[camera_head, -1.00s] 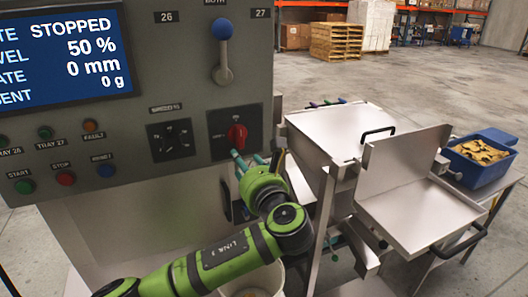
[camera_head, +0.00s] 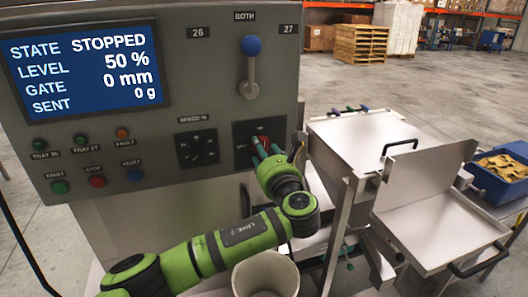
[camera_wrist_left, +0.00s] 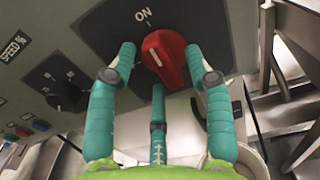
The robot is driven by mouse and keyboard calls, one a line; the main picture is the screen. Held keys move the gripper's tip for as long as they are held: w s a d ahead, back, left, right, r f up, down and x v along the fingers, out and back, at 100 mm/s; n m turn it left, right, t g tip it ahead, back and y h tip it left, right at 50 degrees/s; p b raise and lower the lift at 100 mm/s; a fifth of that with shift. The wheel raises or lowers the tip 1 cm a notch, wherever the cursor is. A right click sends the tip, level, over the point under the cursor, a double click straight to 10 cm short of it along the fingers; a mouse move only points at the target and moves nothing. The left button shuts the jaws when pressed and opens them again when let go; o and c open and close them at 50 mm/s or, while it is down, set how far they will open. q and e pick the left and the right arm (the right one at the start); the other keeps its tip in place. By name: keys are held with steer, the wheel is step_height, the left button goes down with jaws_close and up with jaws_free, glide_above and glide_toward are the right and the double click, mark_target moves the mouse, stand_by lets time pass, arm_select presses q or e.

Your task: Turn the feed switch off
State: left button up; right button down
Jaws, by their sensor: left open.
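The feed switch is a red knob (camera_head: 264,141) on a dark square plate at the lower right of the grey control panel. In the left wrist view the red knob (camera_wrist_left: 172,57) has a white pointer line facing up-left toward the "ON" label. My left gripper (camera_head: 266,151) is open in front of the switch and partly covers it. In the wrist view its teal fingers (camera_wrist_left: 166,68) stand to the left and right of the knob, with a third finger below it. I cannot tell whether any finger touches the knob. My right gripper is not in view.
The panel screen (camera_head: 85,67) reads STOPPED, 50 %, 0 mm, 0 g. A speed dial (camera_head: 197,148) sits left of the switch and a blue-knobbed lever (camera_head: 250,67) above it. A pale bucket (camera_head: 266,276) stands below my arm; steel weighers (camera_head: 365,138) stand at right.

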arm_select(q)
jaws_close()
steer(key=shift+d+f+n+b, duration=0.1)
steer(key=shift+f+n+b, duration=0.05)
steer(key=shift+n+b, duration=2.4)
steer(key=shift+d+f+n+b, duration=0.1)
steer(key=shift+n+b, duration=1.7)
steer(key=shift+n, duration=1.6)
steer(key=shift+d+f+n+b, duration=0.1)
steer(key=shift+f+n+b, duration=0.05)
steer(key=shift+n+b, duration=2.4)
steer(key=shift+n+p, duration=0.3)
steer(key=shift+n, duration=0.3)
